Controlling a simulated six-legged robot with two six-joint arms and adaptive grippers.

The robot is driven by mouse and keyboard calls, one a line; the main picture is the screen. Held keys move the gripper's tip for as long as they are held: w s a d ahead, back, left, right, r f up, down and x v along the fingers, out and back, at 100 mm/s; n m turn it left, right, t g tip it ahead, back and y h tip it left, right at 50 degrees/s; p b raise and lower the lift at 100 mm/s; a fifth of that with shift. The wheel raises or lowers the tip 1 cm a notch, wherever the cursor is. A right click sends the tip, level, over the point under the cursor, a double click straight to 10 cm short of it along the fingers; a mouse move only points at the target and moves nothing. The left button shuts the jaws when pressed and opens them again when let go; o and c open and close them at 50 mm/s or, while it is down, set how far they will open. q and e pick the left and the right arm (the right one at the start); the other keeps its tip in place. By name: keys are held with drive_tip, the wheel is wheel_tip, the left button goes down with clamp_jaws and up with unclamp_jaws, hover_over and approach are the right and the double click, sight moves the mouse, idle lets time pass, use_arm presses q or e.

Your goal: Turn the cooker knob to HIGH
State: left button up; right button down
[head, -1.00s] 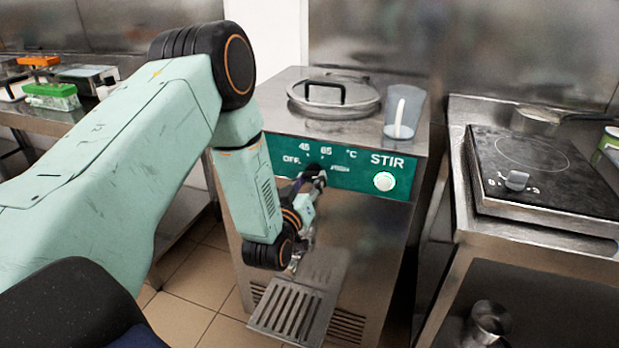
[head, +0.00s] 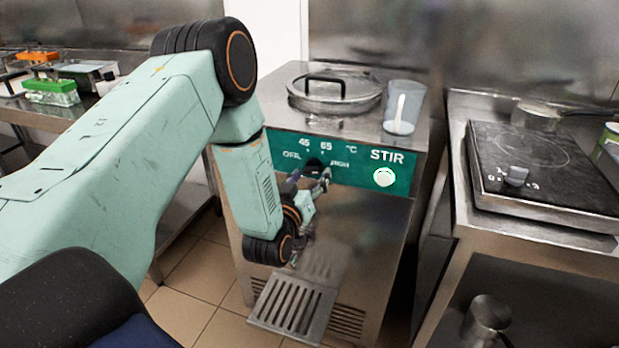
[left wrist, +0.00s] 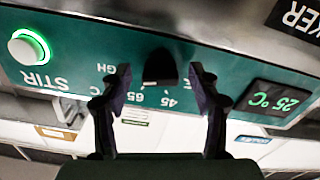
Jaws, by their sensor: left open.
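The cooker knob (head: 313,163) is a small black knob on the green panel (head: 350,176), below the 45 and 65 marks and between the OFF and HIGH labels. In the left wrist view, which shows the panel upside down, the knob (left wrist: 160,68) lies between my two fingertips. My left gripper (head: 311,177) is open in front of the panel. Its fingers (left wrist: 160,74) stand on either side of the knob with a gap on each side. My right gripper is not in view.
A glowing STIR button (head: 384,177) is right of the knob. A 25 °C display (left wrist: 273,101) shows in the wrist view. A round lid (head: 335,90) and a clear cup (head: 402,110) are on top. A grate (head: 292,305) juts out below. A hot plate (head: 545,165) stands at right.

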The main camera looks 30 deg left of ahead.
use_arm(q)
drive_tip(key=v, duration=1.2)
idle(0.5)
